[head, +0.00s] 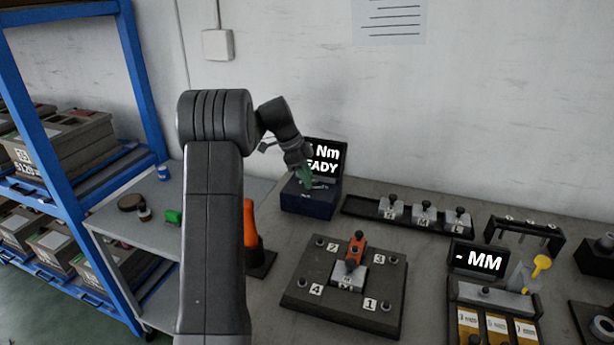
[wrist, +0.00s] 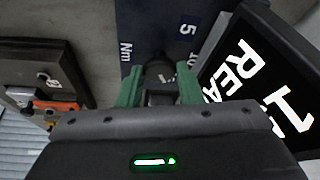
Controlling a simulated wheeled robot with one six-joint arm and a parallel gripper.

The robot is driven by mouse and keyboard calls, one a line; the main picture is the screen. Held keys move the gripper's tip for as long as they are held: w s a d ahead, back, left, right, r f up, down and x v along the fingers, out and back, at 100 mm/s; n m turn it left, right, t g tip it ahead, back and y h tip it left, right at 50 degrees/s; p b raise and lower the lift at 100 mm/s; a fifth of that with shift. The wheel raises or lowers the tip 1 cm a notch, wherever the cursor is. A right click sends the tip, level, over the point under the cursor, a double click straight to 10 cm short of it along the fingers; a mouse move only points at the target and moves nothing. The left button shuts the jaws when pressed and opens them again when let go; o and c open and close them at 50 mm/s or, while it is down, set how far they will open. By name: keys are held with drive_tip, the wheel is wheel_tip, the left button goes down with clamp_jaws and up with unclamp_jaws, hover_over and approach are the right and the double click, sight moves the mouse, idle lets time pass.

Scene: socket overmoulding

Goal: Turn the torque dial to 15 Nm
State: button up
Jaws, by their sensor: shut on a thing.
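The torque unit is a dark blue box (head: 308,203) at the back of the bench, with a black display (head: 325,157) standing behind it. The display shows "Nm" and "EADY" in the head view, its left part hidden by my arm. In the wrist view the display (wrist: 262,75) shows a "1" and "REA", with the rest cut off. The black dial (wrist: 158,70) sits on the blue face, which bears "5", a partly covered "10" and "Nm". My gripper (wrist: 160,82) has its green fingers on both sides of the dial, shut on it. The dial's pointer mark is not visible.
A dark fixture plate (head: 318,308) with numbered corners and an orange clamp lies in front. A rack of labelled blocks (head: 370,215) stands right of the unit. An orange tool (head: 252,235) stands left, partly behind my arm. A blue shelf (head: 146,85) is far left.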

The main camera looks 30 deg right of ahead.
drive_tip(key=o, duration=1)
drive_tip(key=shift+c, duration=0.2)
drive_tip(key=v, duration=1.4)
drive_tip(key=shift+p, duration=0.35)
drive_tip(key=shift+w+f, duration=0.1)
drive_tip(key=x, duration=1.4)
drive_tip(key=shift+b, duration=0.35)
